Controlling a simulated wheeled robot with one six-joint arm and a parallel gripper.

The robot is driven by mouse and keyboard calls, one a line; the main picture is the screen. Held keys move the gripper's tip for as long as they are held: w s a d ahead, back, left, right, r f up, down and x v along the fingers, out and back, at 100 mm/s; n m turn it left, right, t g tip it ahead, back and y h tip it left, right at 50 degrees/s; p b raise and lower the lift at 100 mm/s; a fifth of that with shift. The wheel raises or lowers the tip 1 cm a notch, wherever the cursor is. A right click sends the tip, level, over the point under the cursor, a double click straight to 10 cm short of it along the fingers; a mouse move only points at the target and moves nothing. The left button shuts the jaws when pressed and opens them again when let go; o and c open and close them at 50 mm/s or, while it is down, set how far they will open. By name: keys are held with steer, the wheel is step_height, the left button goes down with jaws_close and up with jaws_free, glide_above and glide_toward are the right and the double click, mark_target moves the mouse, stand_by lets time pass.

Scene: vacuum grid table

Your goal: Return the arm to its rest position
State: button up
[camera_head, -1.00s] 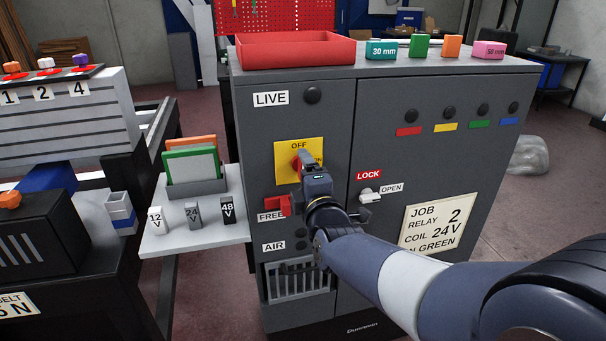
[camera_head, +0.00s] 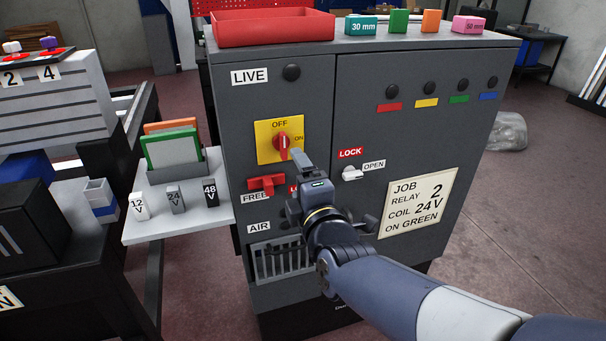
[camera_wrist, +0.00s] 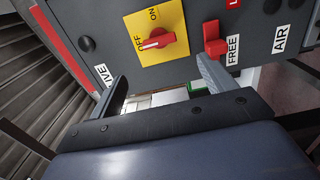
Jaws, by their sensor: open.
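My gripper (camera_head: 300,172) is in front of the grey cabinet (camera_head: 300,110), just below and to the right of the red rotary switch (camera_head: 283,141) on its yellow plate. In the wrist view my gripper (camera_wrist: 165,90) has its two fingers spread apart with nothing between them. The red switch (camera_wrist: 157,40) shows beyond the fingers, apart from them. In the head view the switch handle stands near upright, with OFF above and ON at the right. My arm reaches in from the lower right.
A red FREE lever (camera_head: 267,184) and a white LOCK/OPEN latch (camera_head: 352,173) stick out of the cabinet front. A side shelf (camera_head: 180,222) holds 12V, 24V and 48V blocks. A red tray (camera_head: 275,28) and several coloured blocks stand on top.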

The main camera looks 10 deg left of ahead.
mark_target(283, 149)
steer(key=shift+w, duration=0.1)
steer(key=x, duration=1)
steer(key=shift+w+a+p, duration=0.15)
steer(key=shift+w+p, duration=0.15)
steer(key=shift+p, duration=0.05)
steer(key=shift+s, duration=0.1)
